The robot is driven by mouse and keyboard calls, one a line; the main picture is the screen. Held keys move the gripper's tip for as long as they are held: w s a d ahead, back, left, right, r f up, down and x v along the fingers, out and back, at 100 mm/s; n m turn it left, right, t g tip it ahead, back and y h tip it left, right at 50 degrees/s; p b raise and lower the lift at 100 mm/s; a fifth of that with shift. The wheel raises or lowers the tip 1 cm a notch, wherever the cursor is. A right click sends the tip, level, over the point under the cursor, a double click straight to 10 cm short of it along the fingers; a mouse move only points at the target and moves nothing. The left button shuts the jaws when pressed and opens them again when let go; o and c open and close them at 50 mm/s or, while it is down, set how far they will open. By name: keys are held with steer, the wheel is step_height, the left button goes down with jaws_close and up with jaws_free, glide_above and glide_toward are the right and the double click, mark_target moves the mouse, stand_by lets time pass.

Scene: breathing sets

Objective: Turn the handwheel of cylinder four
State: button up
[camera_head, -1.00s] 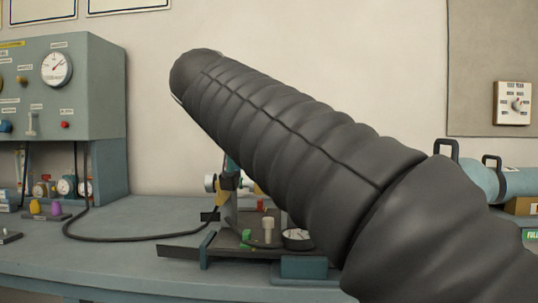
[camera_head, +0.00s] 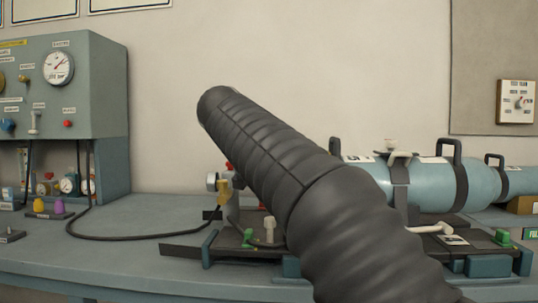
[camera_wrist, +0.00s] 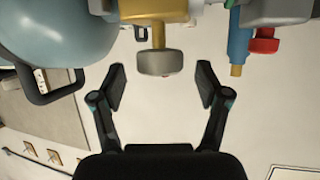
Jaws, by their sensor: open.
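In the wrist view a grey, rounded handwheel (camera_wrist: 155,63) sits on the end of a brass valve stem (camera_wrist: 158,34). My gripper (camera_wrist: 160,75) is open, with one finger on each side of the handwheel and visible gaps between. I cannot tell the depth between fingers and wheel. The teal cylinder (camera_wrist: 55,30) fills the upper left. In the head view a teal cylinder (camera_head: 430,185) lies on its side in a dark cradle; its number label is too small to read surely. My dark-sleeved arm hides the gripper and the cylinder's left part there.
A black carrying handle (camera_wrist: 48,90) stands off the cylinder left of my fingers. A red knob (camera_wrist: 263,45) and blue fitting (camera_wrist: 238,45) are at upper right. A green-grey gauge panel (camera_head: 95,90) stands at left with a black hose (camera_head: 130,238) on the bench (camera_head: 150,215).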

steer(key=shift+x, duration=1.15)
steer(key=c, duration=1.2)
steer(key=shift+o, duration=0.2)
